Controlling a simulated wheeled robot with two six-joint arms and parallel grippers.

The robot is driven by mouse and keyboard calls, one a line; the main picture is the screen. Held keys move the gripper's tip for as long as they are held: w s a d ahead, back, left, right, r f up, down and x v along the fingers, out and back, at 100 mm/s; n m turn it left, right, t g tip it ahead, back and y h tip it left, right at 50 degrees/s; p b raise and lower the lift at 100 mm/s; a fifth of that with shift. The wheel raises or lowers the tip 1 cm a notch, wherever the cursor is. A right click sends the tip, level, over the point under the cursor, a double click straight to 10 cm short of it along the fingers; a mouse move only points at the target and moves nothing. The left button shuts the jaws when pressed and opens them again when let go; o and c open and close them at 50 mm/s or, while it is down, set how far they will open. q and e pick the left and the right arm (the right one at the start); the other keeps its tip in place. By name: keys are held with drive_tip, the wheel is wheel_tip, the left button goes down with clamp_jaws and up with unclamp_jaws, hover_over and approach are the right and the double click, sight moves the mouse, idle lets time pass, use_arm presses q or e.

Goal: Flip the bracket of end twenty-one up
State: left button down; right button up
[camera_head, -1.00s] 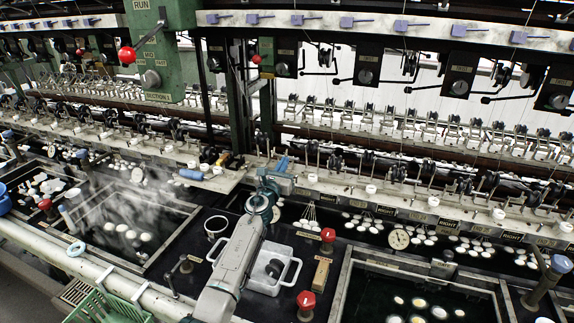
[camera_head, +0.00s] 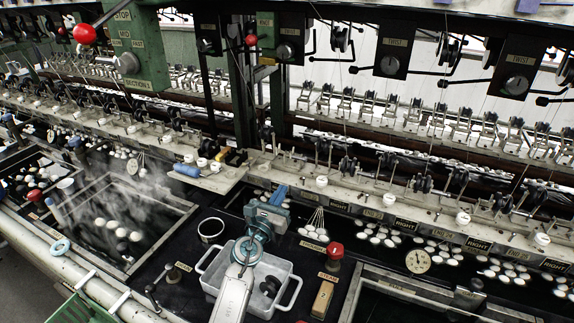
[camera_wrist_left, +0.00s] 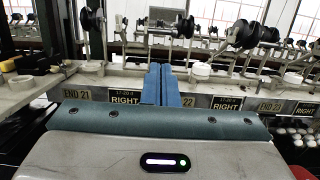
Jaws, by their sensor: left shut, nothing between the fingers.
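The label END 21 (camera_wrist_left: 76,94) shows on the front of the pale rail, at left in the left wrist view. Above it, a post carries a black wheel (camera_wrist_left: 92,20), which may be part of the end's bracket; I cannot tell whether it is up or down. My left gripper (camera_wrist_left: 162,70) has its blue fingers together, empty, in front of the rail to the right of that label. In the head view the left gripper (camera_head: 281,190) is low before the rail, above the black basin top. It appears apart from any bracket. My right gripper is not in view.
The rail (camera_head: 330,193) carries posts, white buttons and hanging wheels close together.

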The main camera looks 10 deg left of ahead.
use_arm(q)
drive_tip(key=shift+s+r, duration=0.15)
drive_tip(key=shift+s, duration=0.1)
drive_tip(key=shift+w, duration=0.3)
drive_tip(key=b+x, duration=0.2)
drive_tip(key=x, duration=0.7)
drive_tip(key=shift+w, duration=0.3)
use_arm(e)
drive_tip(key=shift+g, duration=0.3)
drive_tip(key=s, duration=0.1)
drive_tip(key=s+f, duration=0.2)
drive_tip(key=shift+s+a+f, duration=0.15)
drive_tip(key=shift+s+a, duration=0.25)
use_arm(q)
drive_tip(key=shift+r, duration=0.1)
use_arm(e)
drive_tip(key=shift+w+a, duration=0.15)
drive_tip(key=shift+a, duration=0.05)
